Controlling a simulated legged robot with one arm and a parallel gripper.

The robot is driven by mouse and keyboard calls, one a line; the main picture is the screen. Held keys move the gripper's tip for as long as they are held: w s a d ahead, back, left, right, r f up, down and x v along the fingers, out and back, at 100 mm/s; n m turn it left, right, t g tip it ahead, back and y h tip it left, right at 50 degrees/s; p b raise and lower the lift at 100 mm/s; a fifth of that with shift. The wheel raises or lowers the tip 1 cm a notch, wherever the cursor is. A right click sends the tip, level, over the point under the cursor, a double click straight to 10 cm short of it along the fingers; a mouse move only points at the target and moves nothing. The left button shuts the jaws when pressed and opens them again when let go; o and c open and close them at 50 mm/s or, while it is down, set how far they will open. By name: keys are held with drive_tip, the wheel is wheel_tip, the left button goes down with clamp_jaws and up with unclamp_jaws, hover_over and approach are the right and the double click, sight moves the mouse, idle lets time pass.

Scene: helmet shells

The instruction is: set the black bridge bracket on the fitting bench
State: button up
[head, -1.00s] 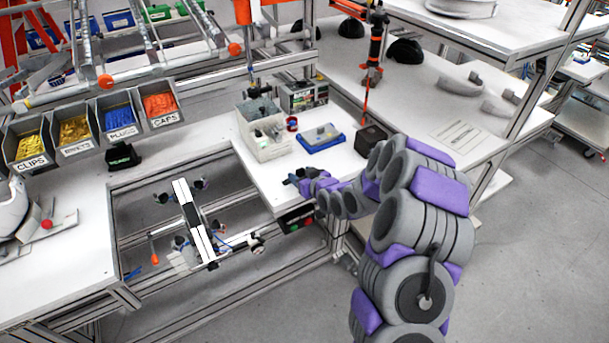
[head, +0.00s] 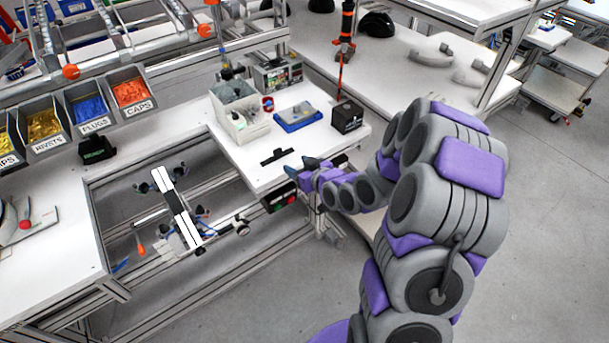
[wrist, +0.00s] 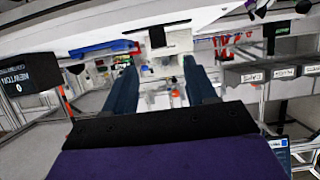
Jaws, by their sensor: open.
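The black bridge bracket (head: 276,156) is a thin dark strip lying on the white top of the fitting bench (head: 250,172), near its front part. My gripper (head: 300,167) is to the right of the bracket, apart from it, over the bench's right front edge. Its two dark blue fingers are spread in the wrist view (wrist: 162,84), with nothing held between them. A small dark piece at the top of the wrist view may be the bracket seen end-on, but I cannot tell for sure.
A parts bin (head: 240,118), a blue tray (head: 298,117) and a black box (head: 347,116) stand farther back on the bench. To the left is an open metal frame with a white-and-black rail (head: 178,208). Labelled bins (head: 88,108) hang behind.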

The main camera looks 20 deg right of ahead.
drive_tip(key=s+a+r+m+g+h, duration=0.1)
drive_tip(key=s+r+g, duration=0.3)
drive_tip(key=s, duration=1)
drive_tip(key=s+a+r+m+g+h, duration=0.1)
drive_tip(key=s+r+g, duration=0.4)
drive_tip(key=s, duration=0.9)
drive_tip(key=s+a+r+m+g+h, duration=0.1)
drive_tip(key=s+r+g, duration=0.3)
drive_tip(key=s, duration=0.9)
drive_tip(key=shift+s+a+r+m+g+h, duration=0.3)
drive_tip(key=shift+s+a+g+h, duration=0.25)
drive_tip(key=shift+g, duration=0.35)
drive_tip(key=shift+w+d, duration=0.2)
